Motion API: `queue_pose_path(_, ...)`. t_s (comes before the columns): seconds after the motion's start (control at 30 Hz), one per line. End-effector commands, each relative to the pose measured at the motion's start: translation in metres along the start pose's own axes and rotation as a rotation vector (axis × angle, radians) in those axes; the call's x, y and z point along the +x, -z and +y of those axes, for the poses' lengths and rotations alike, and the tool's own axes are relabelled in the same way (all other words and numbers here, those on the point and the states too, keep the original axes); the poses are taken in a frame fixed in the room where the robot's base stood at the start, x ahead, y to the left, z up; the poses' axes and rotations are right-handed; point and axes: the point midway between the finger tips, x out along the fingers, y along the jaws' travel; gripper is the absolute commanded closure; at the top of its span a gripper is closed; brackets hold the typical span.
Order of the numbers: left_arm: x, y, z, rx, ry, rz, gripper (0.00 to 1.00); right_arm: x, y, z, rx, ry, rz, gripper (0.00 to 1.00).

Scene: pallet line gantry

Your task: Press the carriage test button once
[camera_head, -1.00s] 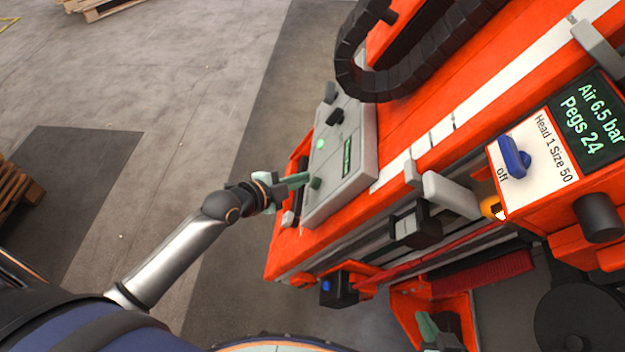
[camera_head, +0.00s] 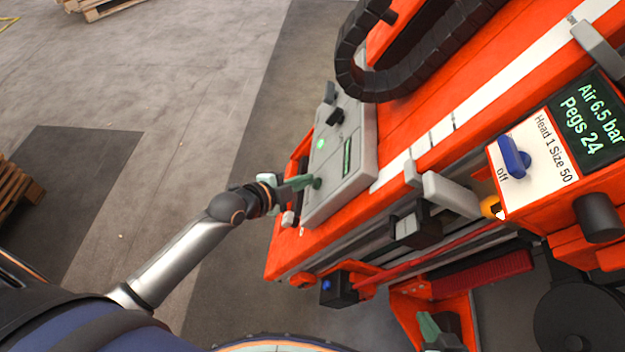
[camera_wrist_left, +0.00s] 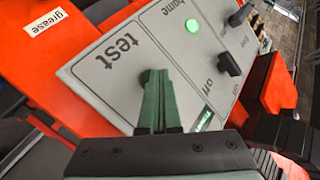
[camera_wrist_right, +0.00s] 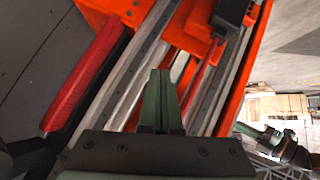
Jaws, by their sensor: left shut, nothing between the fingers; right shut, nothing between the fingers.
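The grey control panel (camera_head: 352,140) sits on the orange carriage. A dark green knob (camera_head: 316,183), apparently the test button, stands at its near left edge. My left gripper (camera_head: 306,181) is shut and empty, its fingertips at this knob; I cannot tell whether they touch or press it.
A lit green lamp (camera_wrist_left: 192,26) by "home" and a black switch (camera_wrist_left: 228,63) by "off" share the panel. A black cable chain (camera_head: 350,55) arches behind it. A display box with a blue knob (camera_head: 514,157) is at right.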

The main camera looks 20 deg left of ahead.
Motion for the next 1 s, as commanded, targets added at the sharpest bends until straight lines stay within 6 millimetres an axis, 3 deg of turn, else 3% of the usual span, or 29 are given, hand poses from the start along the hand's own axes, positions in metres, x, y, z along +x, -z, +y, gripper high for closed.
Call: queue_pose_path(1.0,-0.013,-0.009,-0.009,-0.001,-0.001,0.001,1.00,-0.005,0.007,-0.003,0.009,0.001,0.003,1.00)
